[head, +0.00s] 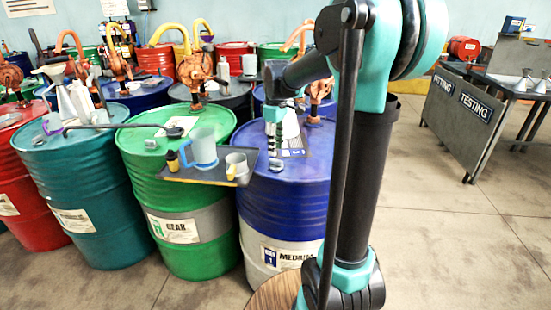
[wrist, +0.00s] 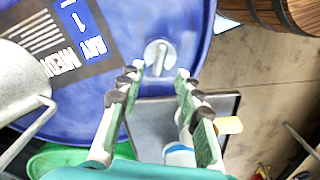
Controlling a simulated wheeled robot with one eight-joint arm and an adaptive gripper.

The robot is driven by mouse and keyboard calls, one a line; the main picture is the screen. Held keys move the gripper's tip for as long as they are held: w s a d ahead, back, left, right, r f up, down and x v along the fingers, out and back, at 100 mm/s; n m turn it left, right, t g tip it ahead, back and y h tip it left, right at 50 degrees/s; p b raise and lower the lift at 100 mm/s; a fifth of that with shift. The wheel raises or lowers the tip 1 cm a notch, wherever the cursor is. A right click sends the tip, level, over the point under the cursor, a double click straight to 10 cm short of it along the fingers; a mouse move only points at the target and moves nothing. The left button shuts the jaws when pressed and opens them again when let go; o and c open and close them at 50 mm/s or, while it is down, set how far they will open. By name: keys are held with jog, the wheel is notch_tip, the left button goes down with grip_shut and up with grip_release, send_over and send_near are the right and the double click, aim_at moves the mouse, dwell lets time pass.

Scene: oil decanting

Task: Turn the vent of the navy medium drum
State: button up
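The navy medium drum (head: 290,205) stands right of the green gear drum in the head view, with a white lower band. Its blue top (wrist: 130,25) fills the upper left of the wrist view, with a dark label reading MEDIUM (wrist: 62,40). The vent, a small grey knob (wrist: 157,56), stands on the drum top near the rim. My gripper (wrist: 158,75) is open and empty. Its fingertips lie on either side of the vent's near end in the picture; I cannot tell whether they touch it. In the head view my gripper (head: 275,145) hangs over the drum top.
A grey vessel (wrist: 22,80) stands left in the wrist view. Several drums with orange pumps stand behind.

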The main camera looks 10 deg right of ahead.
aim_at(276, 164)
jog(key=shift+f, duration=2.7)
jog(key=shift+c, duration=0.3)
grip_shut()
